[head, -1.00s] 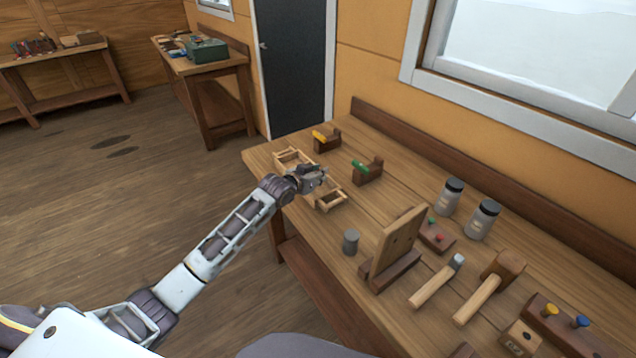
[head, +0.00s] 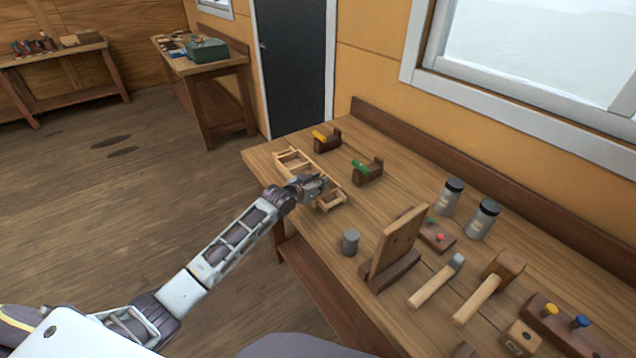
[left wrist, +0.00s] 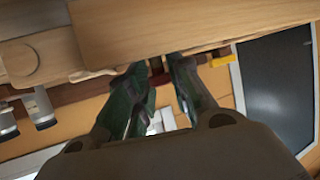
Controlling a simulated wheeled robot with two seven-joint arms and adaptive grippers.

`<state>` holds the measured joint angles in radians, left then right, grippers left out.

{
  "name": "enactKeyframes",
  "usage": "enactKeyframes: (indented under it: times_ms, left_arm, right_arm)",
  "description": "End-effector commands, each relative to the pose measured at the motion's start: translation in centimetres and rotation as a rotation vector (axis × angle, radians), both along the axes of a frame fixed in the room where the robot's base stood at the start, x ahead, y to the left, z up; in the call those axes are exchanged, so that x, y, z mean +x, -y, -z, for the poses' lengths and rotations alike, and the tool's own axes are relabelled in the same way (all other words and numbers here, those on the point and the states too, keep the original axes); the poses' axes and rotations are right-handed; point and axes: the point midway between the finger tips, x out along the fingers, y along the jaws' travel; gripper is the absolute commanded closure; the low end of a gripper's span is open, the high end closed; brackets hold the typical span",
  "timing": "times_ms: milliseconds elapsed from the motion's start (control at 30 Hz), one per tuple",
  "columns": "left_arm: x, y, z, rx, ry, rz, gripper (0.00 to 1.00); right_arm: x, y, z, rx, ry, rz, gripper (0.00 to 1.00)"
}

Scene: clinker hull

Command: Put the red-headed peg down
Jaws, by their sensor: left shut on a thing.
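My left gripper (head: 318,184) is shut over the middle of the light wooden frame (head: 330,205) on the bench. What it holds, taken as the red-headed peg, is mostly hidden by the fingers, and its red head is not clear in either view. In the left wrist view the two dark fingers (left wrist: 160,85) point at the bench. A small red knob (head: 440,237) shows on a low dark block farther right, beside a green one; I cannot tell whether these are pegs. My right gripper is not in view.
Blocks with a yellow-handled (head: 320,136) and a green-handled tool (head: 360,166) stand behind.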

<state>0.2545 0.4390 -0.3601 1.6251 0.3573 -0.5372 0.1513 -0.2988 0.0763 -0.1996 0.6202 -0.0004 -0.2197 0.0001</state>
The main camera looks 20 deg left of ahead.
Motion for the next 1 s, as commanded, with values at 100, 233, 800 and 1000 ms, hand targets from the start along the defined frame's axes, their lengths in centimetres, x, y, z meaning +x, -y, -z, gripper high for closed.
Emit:
enactKeyframes:
  times_ms: [100, 233, 800, 1000]
  left_arm:
    - [0.0, 0.0, 0.1, 0.000, 0.000, 0.000, 0.69]
    - [0.0, 0.0, 0.1, 0.000, 0.000, 0.000, 0.58]
    - [-0.7, -0.2, -0.5, -0.001, 0.000, 0.000, 0.58]
    - [-2.1, -0.6, -1.0, 0.000, -0.001, 0.000, 0.58]
  right_arm:
    - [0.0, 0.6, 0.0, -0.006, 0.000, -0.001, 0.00]
    - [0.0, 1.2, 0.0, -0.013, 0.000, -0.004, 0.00]
    - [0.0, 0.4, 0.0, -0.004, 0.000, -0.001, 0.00]
    - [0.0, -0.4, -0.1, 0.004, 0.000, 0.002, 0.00]
